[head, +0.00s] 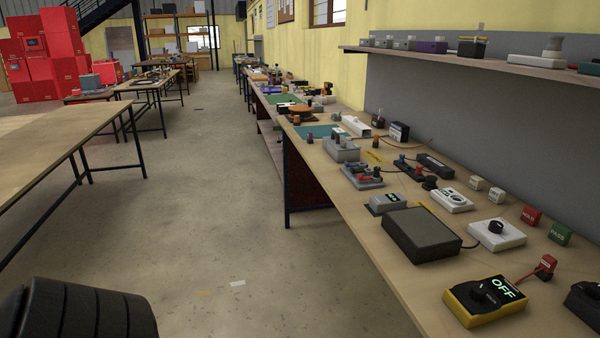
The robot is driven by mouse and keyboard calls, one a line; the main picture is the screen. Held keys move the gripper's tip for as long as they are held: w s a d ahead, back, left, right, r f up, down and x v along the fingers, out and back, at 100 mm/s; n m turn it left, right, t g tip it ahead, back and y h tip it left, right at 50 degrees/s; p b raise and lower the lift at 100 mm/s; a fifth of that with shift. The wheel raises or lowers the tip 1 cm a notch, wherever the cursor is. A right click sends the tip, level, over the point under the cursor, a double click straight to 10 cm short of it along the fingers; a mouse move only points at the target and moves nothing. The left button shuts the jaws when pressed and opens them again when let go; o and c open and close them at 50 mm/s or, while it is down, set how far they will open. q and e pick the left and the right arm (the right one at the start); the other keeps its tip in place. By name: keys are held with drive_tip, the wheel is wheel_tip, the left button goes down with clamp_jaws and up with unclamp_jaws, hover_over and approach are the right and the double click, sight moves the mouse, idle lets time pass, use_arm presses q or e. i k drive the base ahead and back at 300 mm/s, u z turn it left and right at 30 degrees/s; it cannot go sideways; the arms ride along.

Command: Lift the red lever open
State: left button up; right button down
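A grey device with small red parts (364,176) sits on the long wooden bench on the right. A small red part on a cord (547,264) stands beside a yellow and black box reading OFF (485,300). Which of these carries the red lever, and whether that lever is raised or lowered, is too small to tell. A black ribbed part, apparently of my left arm, shows at the bottom left. Neither of my grippers is in view.
The long bench (372,245) also holds a dark grey box (421,235), a white box with a black knob (496,234), red and green blocks and other devices. A shelf (460,57) overhangs its back. Another wooden table (60,150) stands left.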

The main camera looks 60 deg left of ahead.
sight(359, 178)
drive_tip(key=u, duration=1.45)
